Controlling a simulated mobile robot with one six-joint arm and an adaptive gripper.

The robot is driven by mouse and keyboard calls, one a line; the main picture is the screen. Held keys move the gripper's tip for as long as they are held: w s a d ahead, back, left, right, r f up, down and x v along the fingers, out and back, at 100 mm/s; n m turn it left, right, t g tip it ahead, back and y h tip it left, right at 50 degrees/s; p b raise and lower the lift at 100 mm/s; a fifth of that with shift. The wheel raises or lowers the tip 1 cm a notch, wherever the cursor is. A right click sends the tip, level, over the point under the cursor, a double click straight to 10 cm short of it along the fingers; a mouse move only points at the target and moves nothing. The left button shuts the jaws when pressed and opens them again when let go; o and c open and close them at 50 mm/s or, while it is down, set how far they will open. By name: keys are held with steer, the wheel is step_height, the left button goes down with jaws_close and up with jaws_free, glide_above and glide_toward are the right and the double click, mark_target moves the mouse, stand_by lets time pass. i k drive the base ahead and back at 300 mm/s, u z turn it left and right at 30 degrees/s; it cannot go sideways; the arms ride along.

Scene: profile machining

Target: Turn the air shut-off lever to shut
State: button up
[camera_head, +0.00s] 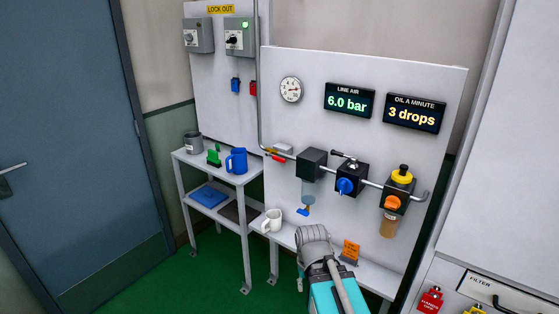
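The air shut-off lever (277,156) is a small red and yellow piece on the grey pipe, left of the black air units on the white panel. It appears to lie roughly along the pipe, but it is too small to tell its exact angle. The line air display (349,102) reads 6.0 bar. My teal and grey arm reaches up from the bottom edge, below and right of the lever and apart from it in the picture. My gripper's fingers do not show.
A white mug (272,221) and an orange sign (350,251) stand on the ledge below the panel. A blue jug (237,161) and grey pot (193,142) stand on the side table (211,170). Black air units (350,179) project from the panel. Green floor is clear at left.

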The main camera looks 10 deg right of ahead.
mark_target(274, 158)
steer(key=u, duration=0.1)
steer(key=i, duration=0.95)
steer(key=z, duration=0.05)
